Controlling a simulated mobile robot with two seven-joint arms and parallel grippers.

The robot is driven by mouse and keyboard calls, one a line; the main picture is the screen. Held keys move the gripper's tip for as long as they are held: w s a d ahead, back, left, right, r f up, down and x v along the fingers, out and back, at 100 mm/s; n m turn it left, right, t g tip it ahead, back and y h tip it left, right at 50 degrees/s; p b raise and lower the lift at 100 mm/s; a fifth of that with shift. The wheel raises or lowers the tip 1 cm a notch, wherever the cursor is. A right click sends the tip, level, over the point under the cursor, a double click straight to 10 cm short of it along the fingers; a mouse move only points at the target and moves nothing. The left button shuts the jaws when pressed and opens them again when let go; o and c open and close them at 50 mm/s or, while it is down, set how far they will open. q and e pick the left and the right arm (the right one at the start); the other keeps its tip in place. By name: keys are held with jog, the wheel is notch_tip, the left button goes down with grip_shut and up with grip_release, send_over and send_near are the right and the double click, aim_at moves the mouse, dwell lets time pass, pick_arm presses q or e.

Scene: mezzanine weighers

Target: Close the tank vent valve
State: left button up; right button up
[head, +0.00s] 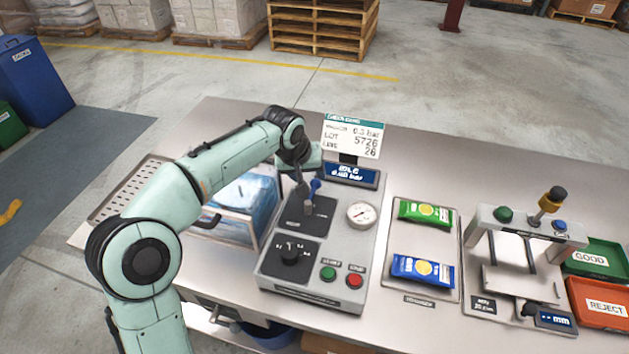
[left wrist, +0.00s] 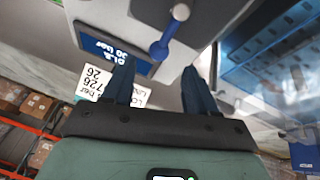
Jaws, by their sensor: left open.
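The vent valve is a small lever with a blue handle (head: 316,187) on a dark plate at the back of the grey control panel (head: 335,262). In the left wrist view the blue lever (left wrist: 168,36) has a round knob end and lies just beyond my fingertips. My left gripper (head: 304,182) is over the back of the panel, close to the lever. Its two dark fingers (left wrist: 158,72) are apart with nothing between them, and the lever is ahead of the gap. The clear tank (head: 240,212) with blue contents stands left of the panel. My right gripper is out of view.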

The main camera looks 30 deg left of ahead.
aim_at(314, 182)
pick_arm(q)
jog(key=x, duration=0.6)
jog(key=shift+w, duration=0.15)
grip_shut()
